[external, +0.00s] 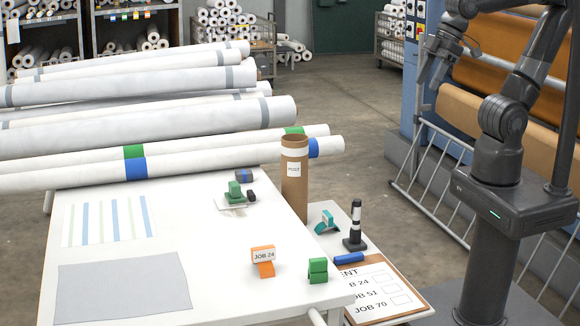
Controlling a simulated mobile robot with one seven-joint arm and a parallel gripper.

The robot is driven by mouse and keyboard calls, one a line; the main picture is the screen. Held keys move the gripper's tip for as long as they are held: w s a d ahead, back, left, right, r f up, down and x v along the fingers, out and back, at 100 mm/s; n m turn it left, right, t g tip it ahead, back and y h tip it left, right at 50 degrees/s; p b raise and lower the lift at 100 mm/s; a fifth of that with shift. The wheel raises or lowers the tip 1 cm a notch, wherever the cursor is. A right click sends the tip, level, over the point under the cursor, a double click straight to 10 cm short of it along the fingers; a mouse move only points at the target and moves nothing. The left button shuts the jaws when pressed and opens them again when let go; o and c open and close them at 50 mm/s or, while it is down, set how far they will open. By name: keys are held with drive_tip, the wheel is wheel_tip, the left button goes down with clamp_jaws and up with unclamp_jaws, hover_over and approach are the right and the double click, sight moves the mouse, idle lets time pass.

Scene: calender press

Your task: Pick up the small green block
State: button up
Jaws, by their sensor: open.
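Another green block (235,190) with a stepped shape sits farther back on a small pale plate. I cannot tell for certain which is the smaller. My gripper (428,82) is raised at the upper right, in front of the blue machine frame, well away from both blocks. It is open and holds nothing that I can see.
A clipboard (375,290) and a blue cylinder (349,258) lie on a lower side surface.

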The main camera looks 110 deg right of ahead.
drive_tip(key=w+a+g, duration=0.2)
drive_tip(key=w+a, duration=0.1)
drive_tip(key=w, duration=0.9)
drive_tip(key=m+g, duration=0.1)
drive_tip(key=g, duration=0.2)
hover_over(320, 266)
drive_tip(key=f, duration=2.3)
drive_tip(key=shift+s+d+f, duration=0.1)
drive_tip(key=shift+s+f, duration=0.15)
drive_tip(key=shift+s, duration=0.15)
drive_tip(key=shift+w+f, duration=0.1)
drive_tip(key=shift+f, duration=0.55)
wheel_tip(320, 266, down, 5)
drive_tip(key=shift+f, duration=0.1)
drive_tip(key=f, duration=0.5)
drive_tip(key=shift+w, duration=0.3)
drive_tip(key=shift+c, duration=0.3)
